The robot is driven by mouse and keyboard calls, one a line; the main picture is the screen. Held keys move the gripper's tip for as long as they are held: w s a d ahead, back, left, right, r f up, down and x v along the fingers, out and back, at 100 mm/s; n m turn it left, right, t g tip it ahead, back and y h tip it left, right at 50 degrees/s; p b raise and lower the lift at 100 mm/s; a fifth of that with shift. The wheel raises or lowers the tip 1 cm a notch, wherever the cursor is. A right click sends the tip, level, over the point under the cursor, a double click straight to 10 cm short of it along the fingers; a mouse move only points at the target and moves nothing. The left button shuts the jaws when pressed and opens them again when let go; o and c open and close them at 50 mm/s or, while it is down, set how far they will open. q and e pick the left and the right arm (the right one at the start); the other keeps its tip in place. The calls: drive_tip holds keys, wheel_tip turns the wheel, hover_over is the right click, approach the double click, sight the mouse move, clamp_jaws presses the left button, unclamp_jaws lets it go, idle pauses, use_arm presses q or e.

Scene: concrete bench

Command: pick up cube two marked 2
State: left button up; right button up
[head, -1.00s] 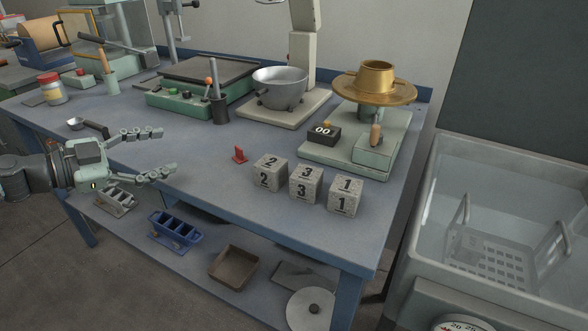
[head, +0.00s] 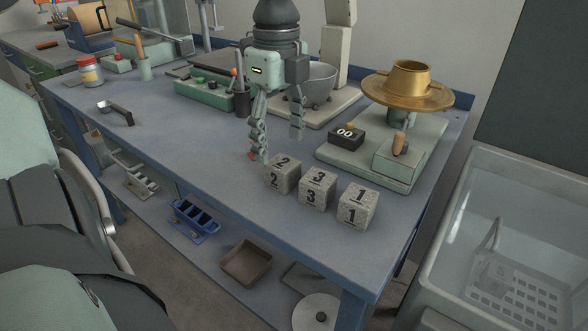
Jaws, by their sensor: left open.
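Cube two (head: 282,174), a speckled grey concrete cube marked 2 on its top and front, sits on the bench as the leftmost of three cubes. My left gripper (head: 280,146) is above and just behind it, pointing down, with its fingers spread and nothing between them. One finger hangs to the left of the cube's back, the other to the right and farther back. The cube marked 3 (head: 317,189) and the cube marked 1 (head: 356,206) stand to its right, with small gaps. My right gripper is not in view.
A small red object (head: 252,155) is partly hidden behind my left finger. A black 00 counter (head: 346,138) and a green-based machine with a brass bowl (head: 408,85) stand behind the cubes. A metal pot (head: 317,82) is behind the gripper. The bench front left is clear.

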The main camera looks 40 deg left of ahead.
sight(280, 161)
use_arm(q)
drive_tip(key=shift+f, duration=0.5)
wheel_tip(280, 161, down, 5)
drive_tip(key=shift+a+r+b, duration=0.1)
drive_tip(key=shift+r+b, duration=0.05)
drive_tip(key=shift+b, duration=0.6)
drive_tip(key=shift+f, duration=0.2)
drive_tip(key=c, duration=1.5)
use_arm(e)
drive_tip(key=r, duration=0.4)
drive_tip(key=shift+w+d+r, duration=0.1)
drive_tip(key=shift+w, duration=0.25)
